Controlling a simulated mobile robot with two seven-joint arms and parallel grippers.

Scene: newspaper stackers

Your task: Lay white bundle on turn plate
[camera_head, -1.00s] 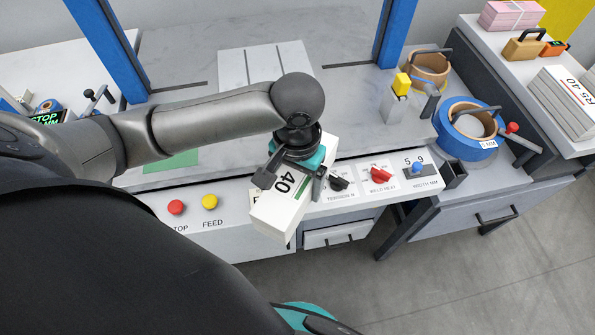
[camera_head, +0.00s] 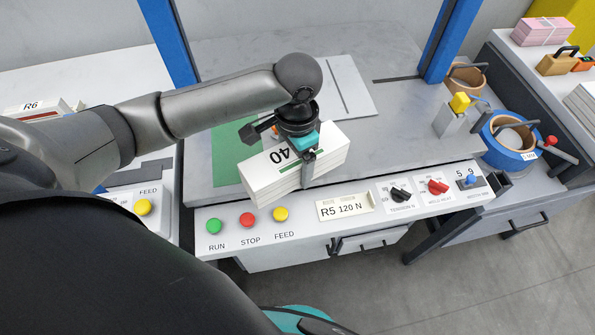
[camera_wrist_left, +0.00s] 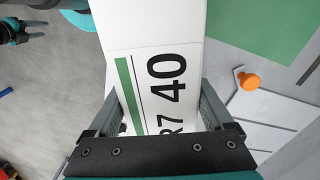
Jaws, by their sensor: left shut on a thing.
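The white bundle (camera_head: 318,163), a stack of paper with "40" and a green stripe on its top sheet, is held by my left gripper (camera_head: 303,160). The jaws are on its sides in the left wrist view (camera_wrist_left: 165,110). The bundle is over the front edge of the machine bench, partly in front of the green patch. A pale plate (camera_head: 350,85) with dark lines, which looks like the turn plate, lies behind it, partly hidden by my left arm. A dark and teal part at the upper left of the wrist view may be my right gripper (camera_wrist_left: 28,27); its jaws are unclear.
Blue posts (camera_head: 446,40) flank the bench. A yellow-topped block (camera_head: 452,115) and a blue tape roll (camera_head: 508,142) stand at the right. Buttons and knobs line the front panel (camera_head: 345,207).

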